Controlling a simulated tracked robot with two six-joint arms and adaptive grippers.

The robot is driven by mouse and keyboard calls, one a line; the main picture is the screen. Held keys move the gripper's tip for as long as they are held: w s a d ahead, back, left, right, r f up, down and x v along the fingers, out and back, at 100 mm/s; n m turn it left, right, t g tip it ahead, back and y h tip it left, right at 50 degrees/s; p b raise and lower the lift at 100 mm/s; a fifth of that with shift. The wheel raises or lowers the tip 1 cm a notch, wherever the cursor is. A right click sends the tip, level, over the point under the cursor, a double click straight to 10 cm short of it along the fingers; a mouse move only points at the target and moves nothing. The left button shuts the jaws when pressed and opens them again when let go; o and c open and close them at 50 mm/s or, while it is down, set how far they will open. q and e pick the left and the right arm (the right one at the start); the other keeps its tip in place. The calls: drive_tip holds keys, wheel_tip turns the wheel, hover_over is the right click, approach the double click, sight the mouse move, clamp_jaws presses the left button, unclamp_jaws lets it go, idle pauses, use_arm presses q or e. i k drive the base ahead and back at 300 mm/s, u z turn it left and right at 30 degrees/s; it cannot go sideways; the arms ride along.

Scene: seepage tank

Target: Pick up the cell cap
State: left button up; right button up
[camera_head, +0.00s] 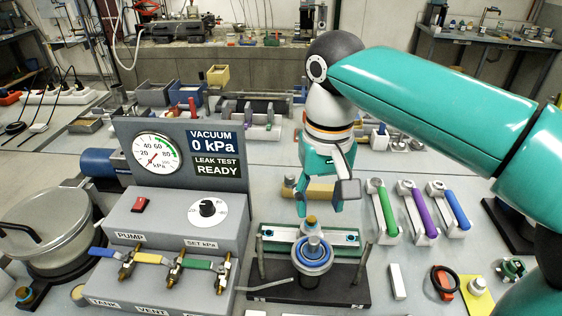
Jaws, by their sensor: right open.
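My right gripper (319,206) is open and points down, with its teal fingers apart and nothing seen between them. It is above a round metal fitting with a blue ring, which looks like the cell cap (313,246). This fitting stands upright on a dark base plate (340,290), in front of a green-and-metal bar (275,236). A small brownish knob (311,221) shows just behind its top, below the fingertips. The fingers look apart from the fitting. My left gripper is not in view.
A vacuum panel (180,215) with a gauge and valves stands left. Thin posts (362,262) rise beside the fitting. Green, purple and blue handled clamps (418,212) lie right. A white block (397,281), a black ring (442,282) and a yellow pad (477,297) lie front right.

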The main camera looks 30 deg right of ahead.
sight(286, 237)
drive_tip(key=k, duration=1)
